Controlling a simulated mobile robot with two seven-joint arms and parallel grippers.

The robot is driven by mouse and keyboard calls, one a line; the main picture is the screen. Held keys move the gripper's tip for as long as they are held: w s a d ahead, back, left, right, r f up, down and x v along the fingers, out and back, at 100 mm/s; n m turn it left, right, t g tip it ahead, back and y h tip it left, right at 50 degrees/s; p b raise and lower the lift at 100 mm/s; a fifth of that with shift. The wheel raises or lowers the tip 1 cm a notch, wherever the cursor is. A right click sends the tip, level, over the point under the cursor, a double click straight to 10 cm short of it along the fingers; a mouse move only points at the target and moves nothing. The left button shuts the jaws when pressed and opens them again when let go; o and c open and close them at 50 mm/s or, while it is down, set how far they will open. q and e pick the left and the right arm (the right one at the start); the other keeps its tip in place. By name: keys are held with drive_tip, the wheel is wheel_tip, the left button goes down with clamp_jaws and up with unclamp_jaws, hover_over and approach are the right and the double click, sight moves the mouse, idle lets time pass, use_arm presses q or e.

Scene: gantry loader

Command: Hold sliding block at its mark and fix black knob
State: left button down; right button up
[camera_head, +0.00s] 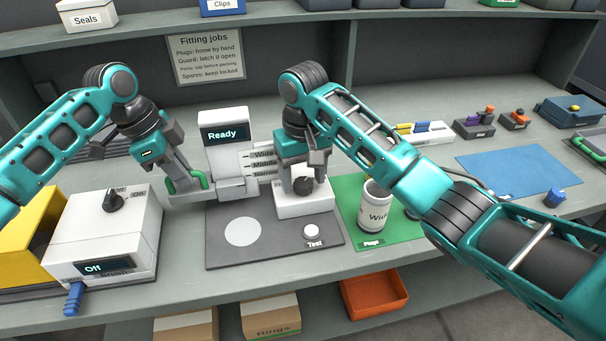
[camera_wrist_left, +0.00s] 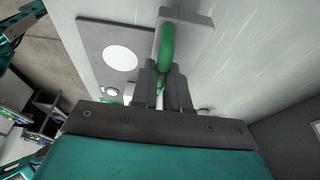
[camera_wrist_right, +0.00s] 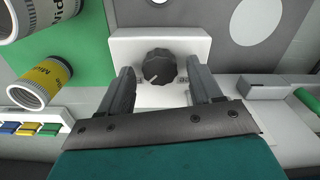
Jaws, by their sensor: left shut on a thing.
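My left gripper (camera_head: 188,180) is shut on the green handle (camera_wrist_left: 166,45) of a grey piece (camera_wrist_left: 194,35), which looks like the sliding block, left of the "Ready" display (camera_head: 224,134). The mark labels Wide, Middle and Narrow (camera_head: 263,164) stand right of the display; which mark the block is at I cannot tell. A black knob (camera_wrist_right: 159,67) sits on a white block (camera_wrist_right: 196,48); in the head view the knob (camera_head: 303,185) is partly under my right gripper (camera_head: 307,171). That gripper is open, its fingers apart on either side of the knob, apparently not touching it.
A grey mat (camera_head: 276,258) with a pale circle and a Test button (camera_head: 312,230) lies in front. A white cup (camera_head: 375,205) stands on a green mat (camera_head: 392,239). A white switch box (camera_head: 140,225) reads Off at left. A blue mat (camera_head: 505,168) at right is mostly clear.

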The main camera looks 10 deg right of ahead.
sight(303, 181)
wheel_tip(303, 181, up, 12)
idle(0.8)
use_arm(q)
drive_tip(key=c, duration=0.8)
unclamp_jaws()
drive_tip(key=shift+c, duration=0.2)
drive_tip(key=shift+r, duration=0.15)
drive_tip(key=v, duration=0.8)
drive_tip(key=shift+a+r, duration=0.2)
drive_tip(key=shift+r, duration=0.15)
